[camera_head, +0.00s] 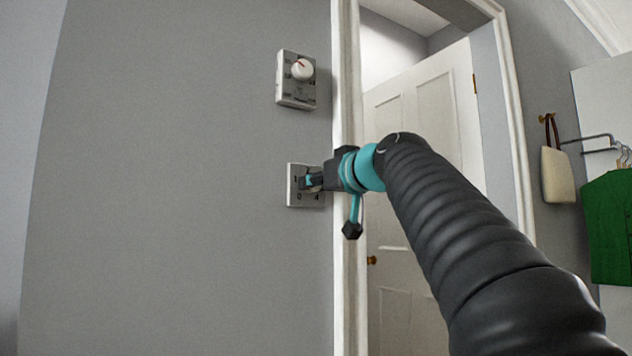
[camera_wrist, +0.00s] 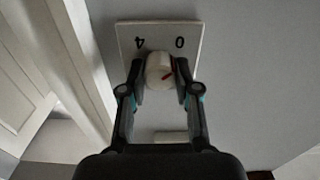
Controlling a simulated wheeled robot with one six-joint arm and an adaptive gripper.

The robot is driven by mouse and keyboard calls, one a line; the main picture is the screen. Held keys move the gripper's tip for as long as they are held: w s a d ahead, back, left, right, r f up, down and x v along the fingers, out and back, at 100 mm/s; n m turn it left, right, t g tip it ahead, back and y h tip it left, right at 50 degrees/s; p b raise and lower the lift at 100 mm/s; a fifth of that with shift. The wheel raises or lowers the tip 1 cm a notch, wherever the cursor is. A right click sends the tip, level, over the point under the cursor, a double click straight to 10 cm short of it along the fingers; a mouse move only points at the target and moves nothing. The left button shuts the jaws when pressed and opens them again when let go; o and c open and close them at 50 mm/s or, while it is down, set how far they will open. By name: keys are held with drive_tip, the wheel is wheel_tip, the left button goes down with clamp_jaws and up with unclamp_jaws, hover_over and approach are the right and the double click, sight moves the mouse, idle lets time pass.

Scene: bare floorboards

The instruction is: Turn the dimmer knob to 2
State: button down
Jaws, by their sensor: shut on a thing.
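The dimmer is a pale square wall plate (camera_head: 308,200) left of the door frame. In the wrist view the plate (camera_wrist: 128,33) appears upside down, with 4 and 0 readable along its top edge. Its round white knob (camera_wrist: 158,70) has a red pointer mark. My gripper (camera_wrist: 160,75) is shut on the knob, one finger on each side. In the head view my gripper (camera_head: 312,181) covers the knob and part of the plate. I cannot tell which number the pointer faces, as the other numbers are mostly hidden.
A grey control box (camera_head: 296,92) with another white, red-marked knob is on the wall above. The white door frame (camera_head: 347,290) stands close to the right of the plate. A door (camera_head: 440,110), a bag (camera_head: 558,176) and green clothing (camera_head: 610,225) are farther right. The wall leftward is bare.

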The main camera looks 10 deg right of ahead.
drive_tip(key=m+p, duration=0.5)
drive_tip(key=m, duration=2)
drive_tip(key=shift+f+p, duration=0.15)
drive_tip(key=shift+p, duration=0.2)
drive_tip(key=shift+m, duration=0.4)
drive_tip(key=c, duration=0.8)
unclamp_jaws()
drive_tip(key=shift+c, duration=0.2)
